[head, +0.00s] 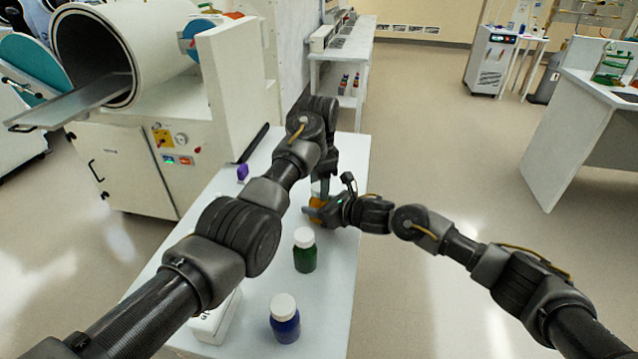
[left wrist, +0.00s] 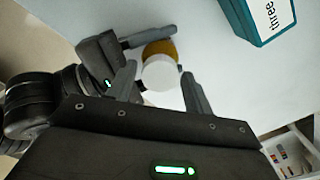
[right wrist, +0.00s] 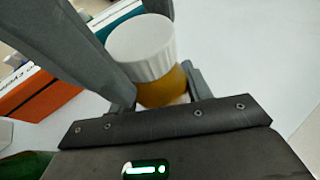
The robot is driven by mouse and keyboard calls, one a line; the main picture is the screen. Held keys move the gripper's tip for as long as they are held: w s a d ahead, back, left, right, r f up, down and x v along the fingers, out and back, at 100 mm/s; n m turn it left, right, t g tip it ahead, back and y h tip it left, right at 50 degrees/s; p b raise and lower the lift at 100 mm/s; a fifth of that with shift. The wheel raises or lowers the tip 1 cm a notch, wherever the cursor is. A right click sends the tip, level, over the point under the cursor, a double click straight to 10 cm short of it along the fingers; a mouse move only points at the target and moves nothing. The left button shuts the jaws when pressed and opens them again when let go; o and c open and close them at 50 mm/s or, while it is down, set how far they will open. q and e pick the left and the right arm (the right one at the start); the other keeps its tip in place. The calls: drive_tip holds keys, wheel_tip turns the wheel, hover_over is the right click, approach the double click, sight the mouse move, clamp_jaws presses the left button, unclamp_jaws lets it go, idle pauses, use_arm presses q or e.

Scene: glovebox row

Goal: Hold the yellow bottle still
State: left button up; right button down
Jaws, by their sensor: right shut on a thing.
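The yellow bottle (head: 316,203) stands on the white table, mostly hidden by my grippers in the head view. Its white cap and amber body show in the left wrist view (left wrist: 160,72) and the right wrist view (right wrist: 163,88). My right gripper (head: 314,209) comes in from the right and is shut on the bottle's body, one finger on each side. My left gripper (head: 322,190) points down from above. Its fingers are open on either side of the white cap, with a visible gap at the left finger.
A green bottle (head: 304,257) and a blue bottle (head: 285,325), both white-capped, stand nearer on the table. A white box (head: 213,322) lies at the near left. A teal box (left wrist: 262,18) marked "three" and an orange box (right wrist: 40,93) are close by. A purple object (head: 242,172) is farther left.

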use_arm(q)
drive_tip(key=shift+o, duration=0.5)
drive_tip(key=shift+r, duration=2.25)
wheel_tip(320, 180, up, 4)
drive_tip(key=shift+f+m, duration=0.25)
drive_tip(key=shift+m, duration=0.85)
drive_tip(key=shift+c, duration=0.3)
drive_tip(key=shift+f, duration=4.05)
